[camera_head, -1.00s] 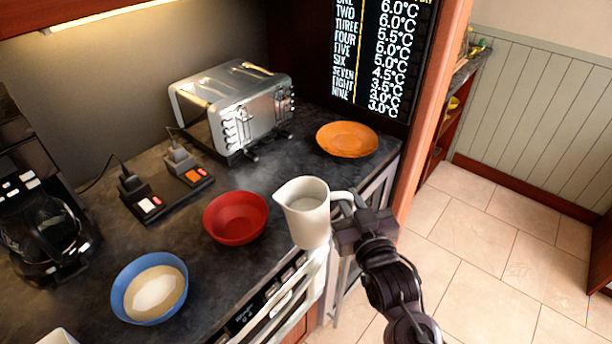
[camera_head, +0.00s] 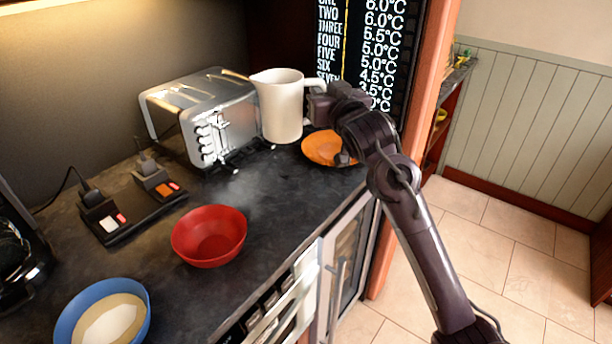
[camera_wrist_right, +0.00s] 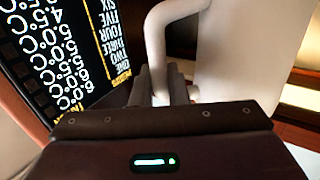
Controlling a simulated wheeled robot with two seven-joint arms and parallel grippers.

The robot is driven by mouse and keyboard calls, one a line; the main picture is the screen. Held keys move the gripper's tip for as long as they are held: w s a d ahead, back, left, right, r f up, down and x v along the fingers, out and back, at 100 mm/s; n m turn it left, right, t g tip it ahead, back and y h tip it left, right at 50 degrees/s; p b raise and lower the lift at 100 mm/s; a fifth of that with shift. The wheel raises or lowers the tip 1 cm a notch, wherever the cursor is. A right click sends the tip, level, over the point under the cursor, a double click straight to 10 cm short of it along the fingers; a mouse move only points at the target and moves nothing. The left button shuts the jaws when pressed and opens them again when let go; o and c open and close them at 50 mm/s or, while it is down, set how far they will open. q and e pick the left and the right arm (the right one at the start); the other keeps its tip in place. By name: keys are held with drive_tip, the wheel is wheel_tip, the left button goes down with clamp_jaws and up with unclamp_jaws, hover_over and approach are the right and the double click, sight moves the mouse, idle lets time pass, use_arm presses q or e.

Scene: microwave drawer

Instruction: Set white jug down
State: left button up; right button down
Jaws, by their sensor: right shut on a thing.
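The white jug (camera_head: 281,108) is upright in the head view, between the toaster and the orange plate in the picture. It appears raised, though its exact height over the counter (camera_head: 270,190) is hard to tell. My right gripper (camera_head: 318,98) is shut on the jug's handle, to the right of its body. In the right wrist view the jug's body (camera_wrist_right: 240,55) fills the right side, and my gripper fingers (camera_wrist_right: 165,88) close around the lower part of the handle (camera_wrist_right: 155,50). My left gripper is not in view.
A steel toaster (camera_head: 200,115) stands left of the jug. An orange plate (camera_head: 318,148) lies to its right, partly covered by my arm. A red bowl (camera_head: 209,236) and a blue bowl (camera_head: 103,315) stand nearer. A dark board with temperatures (camera_head: 370,40) stands behind. Bare counter lies right of the red bowl.

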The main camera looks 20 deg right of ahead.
wheel_tip(320, 180, down, 17)
drive_tip(key=shift+f+p, duration=0.1)
drive_tip(key=shift+p, duration=0.6)
drive_tip(key=c, duration=1.8)
unclamp_jaws()
drive_tip(key=shift+f, duration=0.15)
drive_tip(key=o, duration=0.4)
drive_tip(key=shift+s, duration=0.15)
drive_tip(key=s+b, duration=0.2)
drive_tip(key=s, duration=0.9)
drive_tip(key=shift+s+d+r, duration=0.2)
drive_tip(key=shift+s+d, duration=0.2)
drive_tip(key=shift+d, duration=0.05)
